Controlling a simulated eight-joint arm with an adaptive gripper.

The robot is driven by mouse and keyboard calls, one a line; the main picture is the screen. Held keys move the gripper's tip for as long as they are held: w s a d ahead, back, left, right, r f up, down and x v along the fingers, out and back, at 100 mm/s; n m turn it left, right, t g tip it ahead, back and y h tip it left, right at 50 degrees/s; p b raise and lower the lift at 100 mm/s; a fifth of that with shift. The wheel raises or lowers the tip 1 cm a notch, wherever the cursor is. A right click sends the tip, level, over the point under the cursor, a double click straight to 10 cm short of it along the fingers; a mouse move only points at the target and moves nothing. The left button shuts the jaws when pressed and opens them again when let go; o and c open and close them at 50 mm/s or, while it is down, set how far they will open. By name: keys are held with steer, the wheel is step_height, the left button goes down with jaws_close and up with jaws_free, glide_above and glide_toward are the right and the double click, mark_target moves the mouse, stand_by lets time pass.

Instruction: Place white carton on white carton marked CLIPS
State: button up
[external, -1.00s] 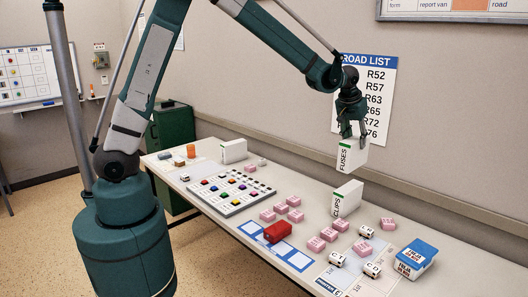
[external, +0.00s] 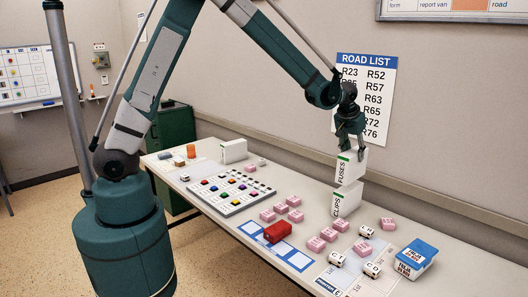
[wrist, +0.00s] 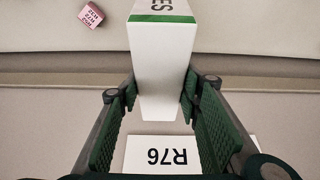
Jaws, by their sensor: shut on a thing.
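A white carton marked FUSES (external: 350,168) with a green stripe is held in my gripper (external: 349,146). In the wrist view the carton (wrist: 160,65) sits between both green finger pads of my gripper (wrist: 160,100). The white carton marked CLIPS (external: 347,200) stands upright on the table below it. The FUSES carton is right above the CLIPS carton, roughly in line with it. Their edges appear to meet in the external view, but I cannot tell whether they touch. The CLIPS carton is hidden in the wrist view.
Pink blocks (external: 316,244) and white lettered blocks (external: 337,259) lie in front of the cartons. A blue-and-white box (external: 416,258) stands at the right, a red block (external: 278,232) nearer the middle. Another white carton (external: 233,150) stands far left. The wall is close behind.

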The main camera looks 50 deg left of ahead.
steer(key=shift+f, duration=0.1)
steer(key=shift+f, duration=2.15)
steer(key=o, duration=1.3)
steer(key=shift+o, duration=0.2)
steer(key=shift+r, duration=0.25)
steer(key=shift+v, duration=5.95)
